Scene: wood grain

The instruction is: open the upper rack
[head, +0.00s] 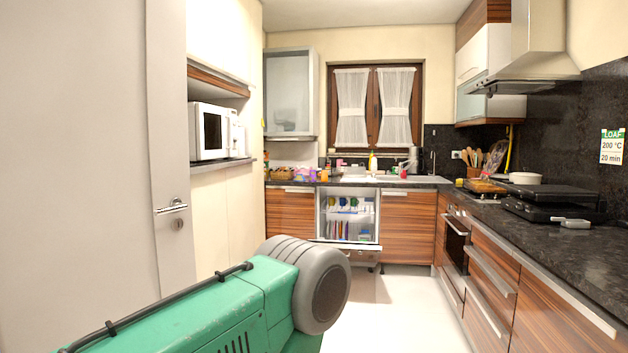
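A dishwasher (319,218) stands open under the counter at the back of the kitchen, in the middle of the head view. Its door (347,245) is folded down and seen almost edge-on. The upper rack (347,212) is inside, with several blue, green and yellow items in it. Below it, the lower part holds upright plates and other coloured things. It is too small to tell how far the rack is pulled out. Neither of my grippers shows in this view, and the dishwasher is well ahead of me.
A white door (110,120) is close on the left. A green part with a grey round end fills the lower left foreground. Light floor (395,310) lies clear ahead toward the dishwasher. Wood-grain drawers (490,285) and a dark counter (560,240) run along the right.

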